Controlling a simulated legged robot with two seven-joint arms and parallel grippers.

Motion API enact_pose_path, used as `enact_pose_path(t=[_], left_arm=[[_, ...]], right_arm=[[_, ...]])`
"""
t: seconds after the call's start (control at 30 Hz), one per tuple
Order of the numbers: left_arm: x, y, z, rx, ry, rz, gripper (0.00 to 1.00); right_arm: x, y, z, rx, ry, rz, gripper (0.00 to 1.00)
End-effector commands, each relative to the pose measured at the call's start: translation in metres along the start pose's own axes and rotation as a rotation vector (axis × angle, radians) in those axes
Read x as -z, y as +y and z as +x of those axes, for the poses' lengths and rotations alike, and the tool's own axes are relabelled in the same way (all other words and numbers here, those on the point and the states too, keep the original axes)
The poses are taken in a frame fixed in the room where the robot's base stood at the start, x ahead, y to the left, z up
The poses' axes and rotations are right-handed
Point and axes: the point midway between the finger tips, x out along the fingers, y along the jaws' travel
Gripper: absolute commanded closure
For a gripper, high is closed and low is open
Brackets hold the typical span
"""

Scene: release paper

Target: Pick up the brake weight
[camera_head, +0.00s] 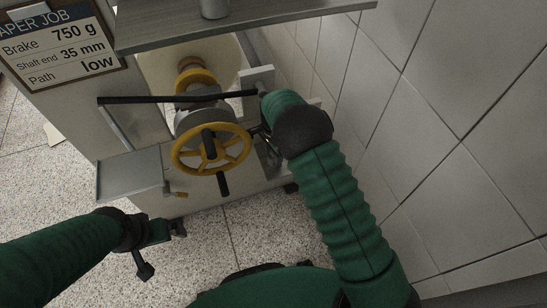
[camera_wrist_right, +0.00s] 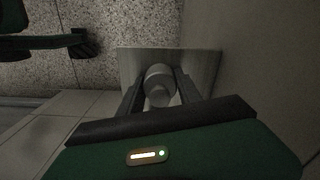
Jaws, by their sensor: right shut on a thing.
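My right gripper (camera_wrist_right: 159,80) is shut on a grey cylindrical weight (camera_wrist_right: 158,77), which sits between its two dark fingers in the right wrist view. In the head view this gripper (camera_head: 262,132) is beside the machine, right of the yellow handwheel (camera_head: 184,164), and is mostly hidden by its own wrist. The held weight cannot be made out there. Another grey cylinder (camera_head: 214,9) stands on the upper shelf, cut by the top edge. My left gripper (camera_head: 162,250) is low at the left, apart from the machine, with its fingers spread and empty.
A sign (camera_head: 60,45) reads brake 750 g, shaft end 35 mm, path low. The grey upper shelf (camera_head: 290,18) overhangs the machine. A dark bar (camera_head: 150,99) crosses above the handwheel. A grey side tray (camera_head: 130,174) juts out left. A tiled wall (camera_head: 450,130) bounds the right.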

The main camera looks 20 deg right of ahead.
Motion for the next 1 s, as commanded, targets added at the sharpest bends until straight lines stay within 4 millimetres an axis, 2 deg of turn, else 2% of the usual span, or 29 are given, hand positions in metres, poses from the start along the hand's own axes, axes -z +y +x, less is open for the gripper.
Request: enact_pose_path(t=[0.03,0.17,0.67,0.83,1.0], left_arm=[[0.000,0.000,0.000,0.000,0.000,0.000,0.00],[0.000,0.000,0.000,0.000,0.000,0.000,0.00],[0.001,0.000,-0.003,0.000,0.000,0.000,0.00],[0.004,0.000,-0.018,0.000,0.000,0.000,0.00],[0.008,0.000,-0.034,0.000,0.000,0.000,0.00]], right_arm=[[0.000,0.000,0.000,0.000,0.000,0.000,0.85],[0.000,0.000,0.000,0.000,0.000,0.000,1.00],[0.000,0.000,-0.004,0.002,0.000,0.000,1.00],[-0.001,0.003,-0.018,0.004,0.001,0.000,1.00],[-0.001,0.002,-0.054,0.006,0.001,-0.001,1.00]])
